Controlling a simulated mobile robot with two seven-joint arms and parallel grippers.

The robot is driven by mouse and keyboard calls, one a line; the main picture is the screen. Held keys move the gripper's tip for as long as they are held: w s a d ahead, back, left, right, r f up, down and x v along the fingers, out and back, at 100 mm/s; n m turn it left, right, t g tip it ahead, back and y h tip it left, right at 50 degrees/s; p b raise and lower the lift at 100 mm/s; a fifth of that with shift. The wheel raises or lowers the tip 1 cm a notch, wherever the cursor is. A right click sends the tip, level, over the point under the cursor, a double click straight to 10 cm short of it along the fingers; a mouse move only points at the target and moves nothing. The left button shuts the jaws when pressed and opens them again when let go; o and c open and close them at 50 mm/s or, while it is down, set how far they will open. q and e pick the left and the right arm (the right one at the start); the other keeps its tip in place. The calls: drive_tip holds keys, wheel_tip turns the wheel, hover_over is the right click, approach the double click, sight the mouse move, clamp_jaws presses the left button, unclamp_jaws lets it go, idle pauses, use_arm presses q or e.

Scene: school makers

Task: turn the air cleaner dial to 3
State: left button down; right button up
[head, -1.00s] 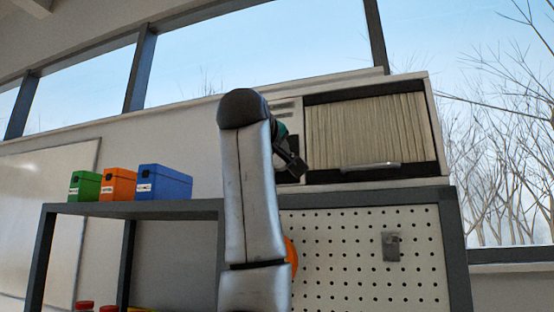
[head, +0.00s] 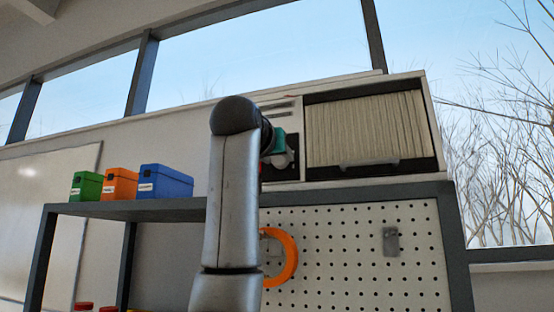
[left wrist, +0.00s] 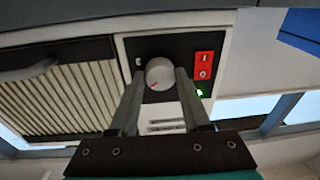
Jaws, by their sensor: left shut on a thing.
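The air cleaner (head: 315,180) is a pale box with a pleated filter, on top of the shelf unit. Its dial (left wrist: 160,72) is a round light-grey knob with a red mark on a black panel, seen in the left wrist view. My left gripper (left wrist: 161,82) is shut on the dial, one finger on each side. In the head view the left gripper (head: 282,156) is at the panel and my arm partly covers it. One small white character shows beside the dial; most of the scale is hidden or unreadable. My right gripper is out of view.
A red switch (left wrist: 204,65) and a green light (left wrist: 199,92) sit beside the dial. Green (head: 87,186), orange (head: 120,185) and blue (head: 164,182) boxes stand on the left shelf. A pegboard (head: 350,262) with an orange ring (head: 289,262) is below.

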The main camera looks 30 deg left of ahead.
use_arm(q)
drive_tip(key=m, duration=0.4)
drive_tip(key=shift+a, duration=0.1)
drive_tip(key=m+h, duration=0.1)
drive_tip(key=m, duration=0.2)
drive_tip(key=m+p, duration=0.1)
drive_tip(key=m, duration=0.3)
drive_tip(key=shift+a+t+h, duration=0.1)
drive_tip(key=shift+t+h, duration=0.2)
drive_tip(key=shift+m+h+p, duration=0.3)
drive_tip(key=shift+m+p, duration=0.3)
drive_tip(key=shift+m, duration=1.1)
drive_tip(key=shift+c, duration=1.8)
unclamp_jaws()
